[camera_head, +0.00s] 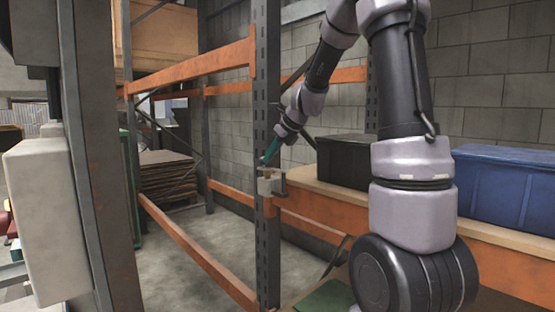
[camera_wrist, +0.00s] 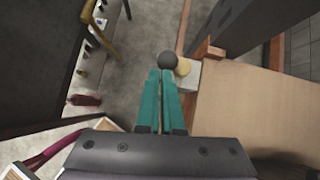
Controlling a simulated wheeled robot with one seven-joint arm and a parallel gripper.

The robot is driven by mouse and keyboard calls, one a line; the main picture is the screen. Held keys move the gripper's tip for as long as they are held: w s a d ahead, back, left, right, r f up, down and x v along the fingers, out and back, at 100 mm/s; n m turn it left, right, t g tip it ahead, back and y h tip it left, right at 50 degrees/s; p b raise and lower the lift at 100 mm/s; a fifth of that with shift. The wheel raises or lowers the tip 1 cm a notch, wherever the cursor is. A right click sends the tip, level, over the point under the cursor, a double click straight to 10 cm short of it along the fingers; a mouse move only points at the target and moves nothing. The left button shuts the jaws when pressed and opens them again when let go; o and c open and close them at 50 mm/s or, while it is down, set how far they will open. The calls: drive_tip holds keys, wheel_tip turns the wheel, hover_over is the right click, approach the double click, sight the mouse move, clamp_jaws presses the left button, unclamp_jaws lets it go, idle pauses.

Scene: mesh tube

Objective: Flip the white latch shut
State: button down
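The white latch (camera_head: 267,186) is a small pale block on the grey upright post of the rack, at the middle of the head view. It also shows in the wrist view (camera_wrist: 190,78), just right of my fingertips, with a tan rounded part (camera_wrist: 183,67) on it. A dark round knob (camera_wrist: 167,60) appears right at the fingertips; I cannot tell whether they touch it. My gripper (camera_head: 266,160) has teal fingers and points down just above the latch. In the wrist view the fingers (camera_wrist: 161,74) look closed together, with nothing seen between them.
The rack's upright post (camera_head: 267,120) and orange beams (camera_head: 195,255) stand close to my gripper. A black bin (camera_head: 344,160) and a blue bin (camera_head: 505,185) sit on the wooden shelf at right. Open concrete floor (camera_head: 215,235) lies inside the rack frame.

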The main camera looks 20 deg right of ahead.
drive_tip(key=shift+w, duration=0.25)
drive_tip(key=shift+s, duration=0.1)
drive_tip(key=shift+s+d, duration=0.3)
drive_tip(key=shift+d, duration=0.25)
drive_tip(key=v, duration=1)
drive_tip(key=shift+s+r, duration=0.15)
drive_tip(key=shift+r, duration=0.15)
drive_tip(key=shift+d, duration=0.15)
